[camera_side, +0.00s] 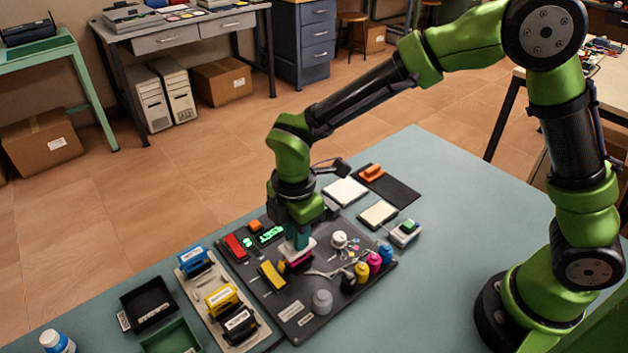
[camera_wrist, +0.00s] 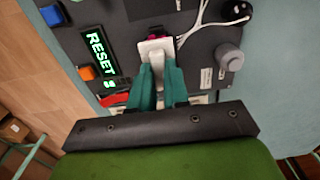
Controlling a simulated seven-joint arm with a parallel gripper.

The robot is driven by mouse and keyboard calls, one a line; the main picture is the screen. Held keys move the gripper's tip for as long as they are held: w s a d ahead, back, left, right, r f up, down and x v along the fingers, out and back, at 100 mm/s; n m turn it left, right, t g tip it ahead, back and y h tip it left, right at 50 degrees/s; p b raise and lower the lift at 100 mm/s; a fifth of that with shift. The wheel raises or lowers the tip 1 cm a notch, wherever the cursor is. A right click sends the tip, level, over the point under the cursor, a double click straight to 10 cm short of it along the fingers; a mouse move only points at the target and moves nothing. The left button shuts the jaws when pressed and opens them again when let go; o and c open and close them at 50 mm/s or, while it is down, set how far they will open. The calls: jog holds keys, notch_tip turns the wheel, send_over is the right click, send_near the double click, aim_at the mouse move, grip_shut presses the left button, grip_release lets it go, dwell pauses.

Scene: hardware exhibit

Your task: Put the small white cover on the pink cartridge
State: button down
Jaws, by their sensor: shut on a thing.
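My gripper (camera_side: 301,238) points down over the dark board, and its teal fingers are shut on the small white cover (camera_side: 297,250). In the wrist view, my gripper (camera_wrist: 160,72) holds the white cover (camera_wrist: 154,47) between its fingertips. The pink cartridge (camera_side: 302,261) is directly under the cover in the side view, mostly hidden by it. In the wrist view only a sliver of the pink cartridge (camera_wrist: 153,37) shows past the cover's far edge. I cannot tell whether the cover touches the cartridge.
Small ink bottles (camera_side: 374,262), a grey knob (camera_side: 322,302) and white tubes stand close by on the right. A lit RESET sign (camera_wrist: 102,53) is left of my gripper in the wrist view.

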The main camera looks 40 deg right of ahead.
jog(key=shift+f, duration=0.15)
jog(key=c, duration=0.6)
grip_release()
jog(key=shift+r, duration=3.75)
